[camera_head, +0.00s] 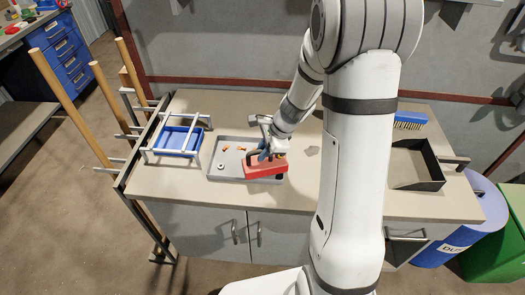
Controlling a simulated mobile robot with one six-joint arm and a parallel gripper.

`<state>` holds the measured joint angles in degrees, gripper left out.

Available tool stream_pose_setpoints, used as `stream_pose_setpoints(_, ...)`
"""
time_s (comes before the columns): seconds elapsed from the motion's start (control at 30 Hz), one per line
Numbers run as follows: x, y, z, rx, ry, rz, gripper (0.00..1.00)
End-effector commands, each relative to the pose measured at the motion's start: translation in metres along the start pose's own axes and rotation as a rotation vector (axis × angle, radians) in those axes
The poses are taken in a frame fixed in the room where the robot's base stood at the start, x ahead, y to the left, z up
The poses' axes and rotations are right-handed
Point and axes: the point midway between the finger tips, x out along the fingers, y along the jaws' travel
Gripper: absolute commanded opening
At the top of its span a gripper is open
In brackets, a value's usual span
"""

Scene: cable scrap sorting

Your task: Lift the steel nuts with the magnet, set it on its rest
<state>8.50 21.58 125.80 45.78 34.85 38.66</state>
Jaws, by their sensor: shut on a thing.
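My gripper (266,153) is over the right part of a shallow grey tray (213,176). It is shut on a red block with a dark handle, which looks like the magnet (265,167). The magnet is at the tray's right front side; I cannot tell whether it touches the tray. A pale ring-shaped nut (221,166) lies in the left of the tray, with small orange-brown bits (239,149) behind it. Anything under the magnet is hidden. A pale metal frame (197,157) stands over a blue tray (178,141) at the left; it may be the rest.
A black open box (418,184) and a blue brush (408,119) are at the right of the bench (160,181). A small grey piece (312,151) lies right of the tray. My arm hides the middle right. Blue and green bins (497,247) stand off the right end.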

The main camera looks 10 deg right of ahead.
Motion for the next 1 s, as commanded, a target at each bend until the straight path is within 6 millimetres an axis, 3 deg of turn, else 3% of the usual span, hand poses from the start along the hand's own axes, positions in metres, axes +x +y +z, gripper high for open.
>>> stream_pose_setpoints(0.6,-0.028,-0.007,0.012,-0.002,0.000,-0.002,0.00)
stream_pose_setpoints(1.0,-0.029,-0.007,0.013,-0.002,0.000,-0.002,0.00)
